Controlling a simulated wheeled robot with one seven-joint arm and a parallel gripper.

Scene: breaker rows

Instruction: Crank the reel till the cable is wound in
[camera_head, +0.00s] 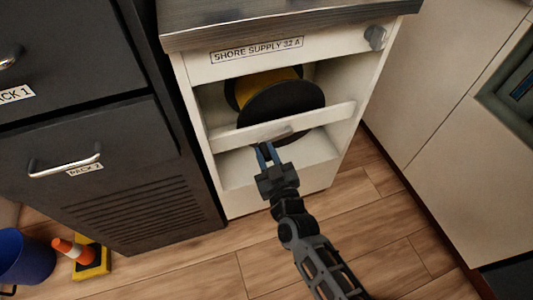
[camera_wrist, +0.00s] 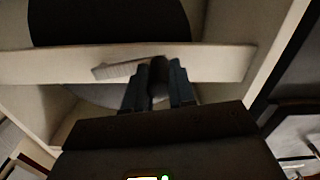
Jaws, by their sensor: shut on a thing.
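The reel (camera_head: 285,105) sits in the open bay of a white cabinet labelled SHORE SUPPLY 32 A. It has black flanges, and yellow cable (camera_head: 268,82) shows between them. A pale bar (camera_head: 333,116) crosses the bay in front of the reel. A short grey crank arm (camera_head: 278,136) lies along the bar; it also shows in the wrist view (camera_wrist: 118,70). My gripper (camera_head: 265,152) is at the bar, its blue fingers shut on the dark crank knob (camera_wrist: 158,72) at the arm's end.
A grey knob (camera_head: 376,37) sticks out at the cabinet's upper right. A dark drawer unit (camera_head: 110,130) with metal handles stands at the left. A blue bucket (camera_head: 25,258) and an orange-white cone (camera_head: 73,249) are on the floor. Wooden floor in front is clear.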

